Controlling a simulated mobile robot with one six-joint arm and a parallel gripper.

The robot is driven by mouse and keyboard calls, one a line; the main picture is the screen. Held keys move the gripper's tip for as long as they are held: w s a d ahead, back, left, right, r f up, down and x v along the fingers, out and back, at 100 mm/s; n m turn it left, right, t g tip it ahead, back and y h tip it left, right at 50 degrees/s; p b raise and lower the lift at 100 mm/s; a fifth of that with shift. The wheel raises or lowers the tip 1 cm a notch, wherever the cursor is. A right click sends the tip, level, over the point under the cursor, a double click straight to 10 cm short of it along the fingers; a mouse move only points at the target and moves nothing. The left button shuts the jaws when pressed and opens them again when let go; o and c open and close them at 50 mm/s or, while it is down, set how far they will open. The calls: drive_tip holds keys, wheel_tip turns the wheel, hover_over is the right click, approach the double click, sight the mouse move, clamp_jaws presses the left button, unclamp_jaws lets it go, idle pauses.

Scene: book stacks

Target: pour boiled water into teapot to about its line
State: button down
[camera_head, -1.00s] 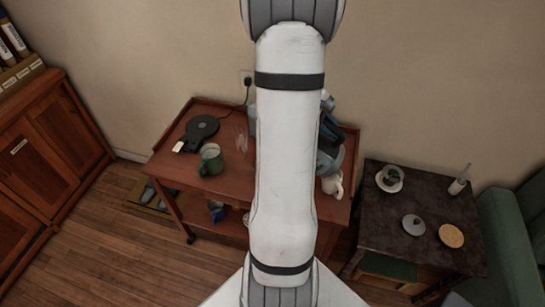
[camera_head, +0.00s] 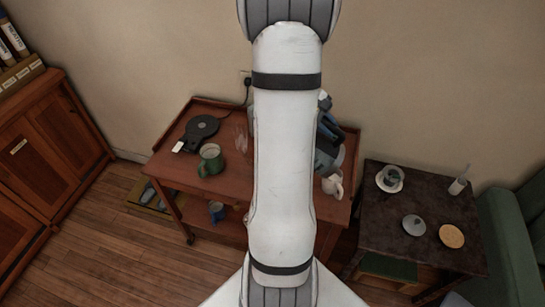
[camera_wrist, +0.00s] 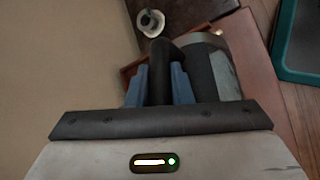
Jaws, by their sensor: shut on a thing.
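A grey kettle (camera_head: 327,160) is partly hidden behind my arm in the head view, at the right end of the wooden cart. In the wrist view its grey body (camera_wrist: 224,68) and black handle (camera_wrist: 160,65) show. My gripper (camera_wrist: 160,85) is shut on the handle, one blue finger on each side. A small white pot or jug (camera_head: 333,184) stands on the cart just below the kettle in the picture. A grey-green vessel (camera_head: 392,175) sits on a white saucer on the dark side table. I cannot tell which is the teapot; no line or water level shows.
The wooden cart (camera_head: 177,168) holds a black kettle base (camera_head: 203,128), a green mug (camera_head: 210,160) and a clear glass (camera_head: 240,140). The dark side table (camera_head: 385,235) has a grey disc (camera_head: 414,225), a round tan mat (camera_head: 451,236) and a small jar (camera_head: 457,186). A green armchair (camera_head: 508,240) stands at the right.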

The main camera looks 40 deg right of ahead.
drive_tip(key=shift+w+a+r+g+h+b, duration=0.2)
drive_tip(key=shift+w+a+g+h, duration=0.1)
drive_tip(key=shift+w+g, duration=0.15)
drive_tip(key=shift+w+a+r+g+h+b, duration=0.1)
drive_tip(key=shift+w+a+g+h+b, duration=0.1)
drive_tip(key=shift+w+a+g+h, duration=0.15)
idle(4.0)
drive_tip(key=shift+d, duration=0.15)
